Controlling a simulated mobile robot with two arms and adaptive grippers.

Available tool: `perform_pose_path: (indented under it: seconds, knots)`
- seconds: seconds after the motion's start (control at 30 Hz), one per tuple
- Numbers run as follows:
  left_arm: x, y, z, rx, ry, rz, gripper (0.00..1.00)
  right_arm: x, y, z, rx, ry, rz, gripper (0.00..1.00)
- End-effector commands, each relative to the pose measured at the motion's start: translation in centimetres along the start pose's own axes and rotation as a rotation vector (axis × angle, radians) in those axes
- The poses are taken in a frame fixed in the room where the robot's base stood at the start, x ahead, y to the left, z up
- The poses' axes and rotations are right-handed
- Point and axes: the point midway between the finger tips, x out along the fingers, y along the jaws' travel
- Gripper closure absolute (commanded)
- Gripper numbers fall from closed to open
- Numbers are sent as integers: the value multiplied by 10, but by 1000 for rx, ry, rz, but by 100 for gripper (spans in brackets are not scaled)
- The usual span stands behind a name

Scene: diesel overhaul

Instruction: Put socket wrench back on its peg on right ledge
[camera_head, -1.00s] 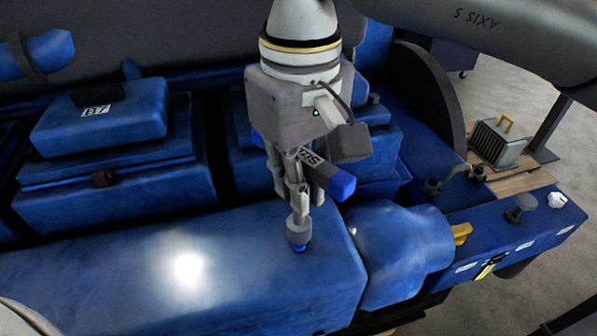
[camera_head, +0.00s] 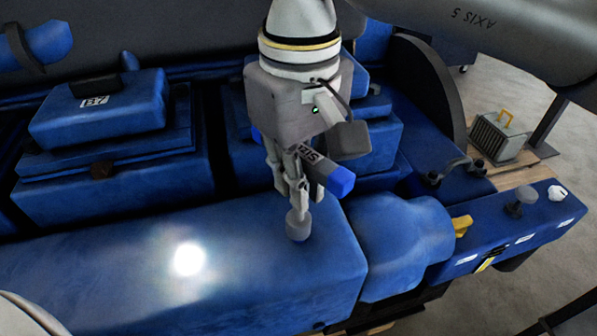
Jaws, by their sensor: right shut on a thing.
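My right gripper (camera_head: 287,180) hangs from the top centre and is shut on the socket wrench (camera_head: 318,170). The wrench has a dark grey bar with pale lettering and blue ends, sloping down to the right across the fingers. A rounded grey end (camera_head: 297,225) points down below the fingers, in front of the blue engine cover; I cannot tell whether it touches. The fingers partly hide the wrench. The right ledge (camera_head: 490,235) is blue, at the right of the picture, apart from the wrench. My left gripper is not in view.
A long blue cover (camera_head: 140,270) fills the foreground, with a rounded blue housing (camera_head: 395,245) and yellow tab (camera_head: 461,225) at its right. A grey box with a yellow handle (camera_head: 499,138) stands behind the ledge on wood. A white knob (camera_head: 557,193) sits on the ledge.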

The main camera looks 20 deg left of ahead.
Motion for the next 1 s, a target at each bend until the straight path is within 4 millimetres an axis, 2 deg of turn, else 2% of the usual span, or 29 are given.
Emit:
perform_pose_path:
  seconds: [0.43, 0.47, 0.63, 0.87, 1.0]
  knots:
    - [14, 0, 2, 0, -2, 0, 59, 19, 0, 0, 0, 1, 0, 100]
    - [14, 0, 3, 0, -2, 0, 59, 18, 0, 0, 0, 2, 1, 90]
    - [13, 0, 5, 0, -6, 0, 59, 17, 0, 0, 0, 1, 1, 69]
    - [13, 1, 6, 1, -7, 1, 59, 18, 0, 0, 0, 1, 0, 66]
    - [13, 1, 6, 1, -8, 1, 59, 18, 0, 0, -1, 0, 0, 50]
